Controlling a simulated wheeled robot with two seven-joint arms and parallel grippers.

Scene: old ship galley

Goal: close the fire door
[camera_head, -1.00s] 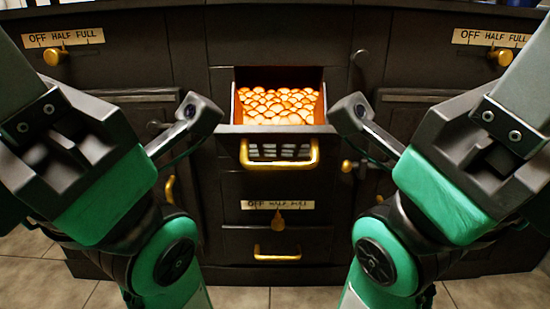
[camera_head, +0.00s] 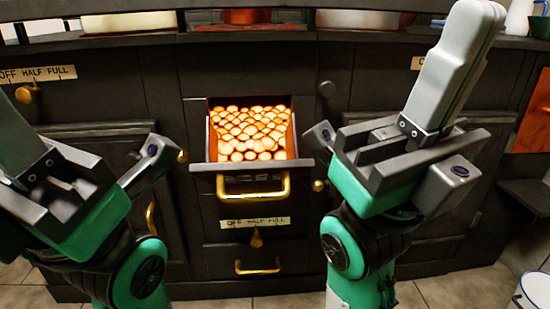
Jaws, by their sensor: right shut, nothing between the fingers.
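The fire door (camera_head: 205,166) is in the middle of the dark stove front, standing open toward me, with a brass bar handle (camera_head: 253,187) on its front. Glowing orange coals (camera_head: 250,133) show in the opening behind it. My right gripper (camera_head: 476,22) is to the right of the door, its light grey fingers pointing up and closed together, empty and clear of the door. My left gripper (camera_head: 12,145) is at the left edge, well away from the door. Its fingertips are out of the picture, so its jaws cannot be judged.
Below the fire door are a labelled brass slider (camera_head: 256,240) and a lower brass handle (camera_head: 257,266). Pots, one of them red (camera_head: 247,16), stand on the stove top. A white bucket (camera_head: 530,291) stands on the floor at the lower right.

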